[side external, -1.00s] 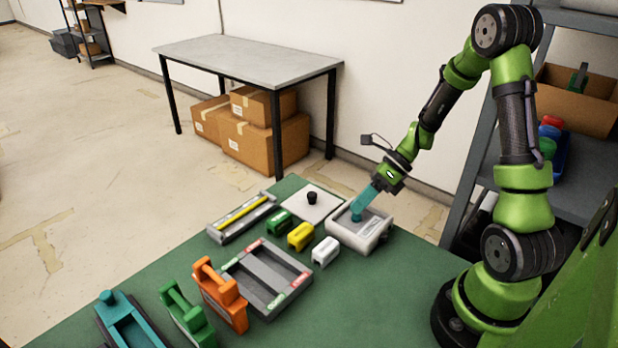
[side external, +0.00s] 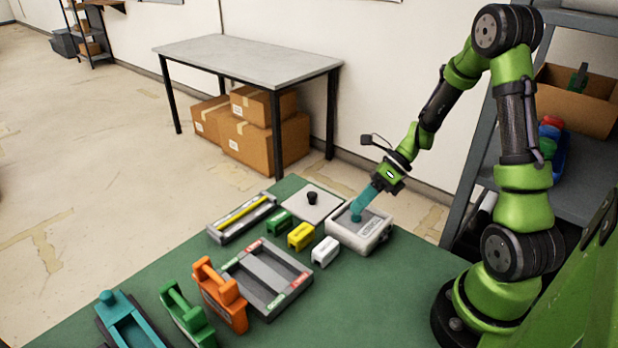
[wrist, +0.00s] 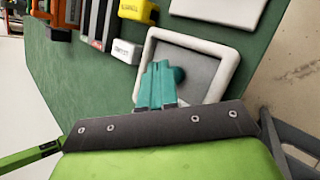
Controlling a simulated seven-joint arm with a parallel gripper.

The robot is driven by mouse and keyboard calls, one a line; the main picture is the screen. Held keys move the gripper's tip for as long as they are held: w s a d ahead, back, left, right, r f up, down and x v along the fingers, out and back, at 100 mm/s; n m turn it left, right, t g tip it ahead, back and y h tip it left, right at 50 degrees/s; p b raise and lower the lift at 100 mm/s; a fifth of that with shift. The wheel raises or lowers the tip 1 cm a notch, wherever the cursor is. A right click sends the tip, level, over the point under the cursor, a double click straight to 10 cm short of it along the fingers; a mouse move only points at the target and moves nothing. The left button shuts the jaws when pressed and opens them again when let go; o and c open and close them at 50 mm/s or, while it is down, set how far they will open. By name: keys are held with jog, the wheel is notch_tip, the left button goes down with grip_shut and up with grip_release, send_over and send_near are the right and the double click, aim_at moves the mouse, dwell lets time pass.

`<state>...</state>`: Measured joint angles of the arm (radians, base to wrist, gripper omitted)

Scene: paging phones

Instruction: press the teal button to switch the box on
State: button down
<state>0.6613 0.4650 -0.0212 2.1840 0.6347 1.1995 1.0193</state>
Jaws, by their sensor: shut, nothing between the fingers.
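The white box (side external: 350,238) with a grey recessed top stands at the back right of the green table. My gripper (side external: 358,212) has teal fingers, is shut and empty, and points down at a slant over the box.
Close by are a white block (side external: 325,251), a yellow block (side external: 301,236), a green block (side external: 279,221) and a white plate with a black knob (side external: 312,198). A grey tray (side external: 268,280), orange phone (side external: 220,295) and green phone (side external: 187,318) stand farther left. A shelf rises at right.

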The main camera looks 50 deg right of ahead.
aim_at(360, 214)
jog(key=shift+f, duration=0.15)
dwell(0.3)
jog(key=shift+f, duration=0.3)
jog(key=shift+r, duration=0.55)
jog(key=shift+r, duration=2.95)
